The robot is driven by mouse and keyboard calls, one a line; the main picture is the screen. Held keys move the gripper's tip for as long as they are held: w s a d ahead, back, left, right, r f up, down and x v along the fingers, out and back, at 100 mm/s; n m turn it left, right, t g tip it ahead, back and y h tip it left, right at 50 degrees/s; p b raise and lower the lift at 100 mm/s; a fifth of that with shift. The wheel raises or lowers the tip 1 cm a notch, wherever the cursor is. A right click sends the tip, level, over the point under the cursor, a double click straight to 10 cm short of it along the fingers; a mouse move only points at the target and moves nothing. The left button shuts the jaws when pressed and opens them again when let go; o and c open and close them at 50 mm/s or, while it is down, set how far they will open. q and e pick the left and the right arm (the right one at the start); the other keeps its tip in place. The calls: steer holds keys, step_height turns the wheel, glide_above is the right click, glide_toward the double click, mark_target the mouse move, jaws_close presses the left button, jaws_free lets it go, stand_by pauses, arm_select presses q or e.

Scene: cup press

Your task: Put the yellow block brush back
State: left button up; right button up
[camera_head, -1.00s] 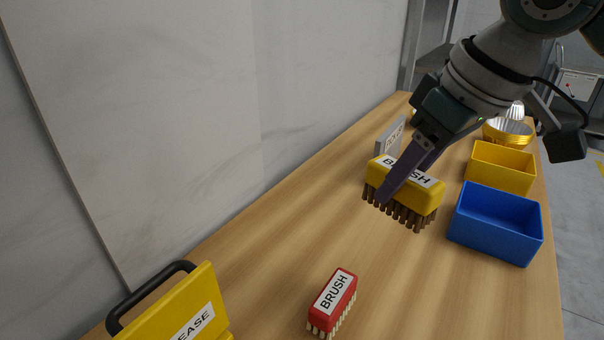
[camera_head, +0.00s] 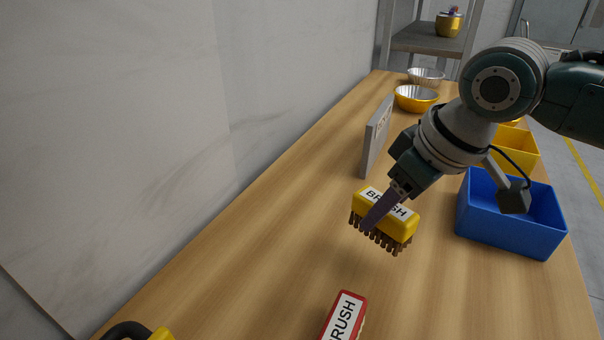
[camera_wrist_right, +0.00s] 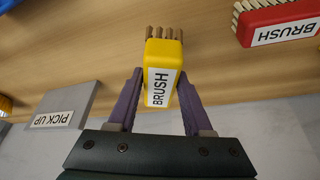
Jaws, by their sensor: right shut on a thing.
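The yellow block brush (camera_head: 391,212) has a white BRUSH label on top and brown bristles pointing down. My right gripper (camera_head: 370,222) is shut on it, with purple fingers along its two sides. The right wrist view also shows the yellow brush (camera_wrist_right: 163,75) between the fingers of the right gripper (camera_wrist_right: 160,90). Whether the bristles touch the table is hard to tell. My left gripper is not in view.
A red brush (camera_head: 344,318) lies at the front of the wooden table (camera_head: 270,240). A blue bin (camera_head: 510,228) and a yellow bin (camera_head: 518,150) stand right. A grey sign (camera_head: 377,137) stands behind the brush. Metal bowls (camera_head: 417,98) sit farther back. Bare table lies left of the brush.

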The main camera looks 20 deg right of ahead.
mark_target(379, 236)
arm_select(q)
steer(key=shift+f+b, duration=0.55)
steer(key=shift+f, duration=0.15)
arm_select(e)
step_height(379, 236, down, 5)
steer(key=shift+f, duration=0.1)
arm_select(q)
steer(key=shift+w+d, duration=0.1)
arm_select(e)
steer(key=shift+f, duration=0.1)
steer(key=shift+f, duration=0.2)
steer(key=o, duration=1.2)
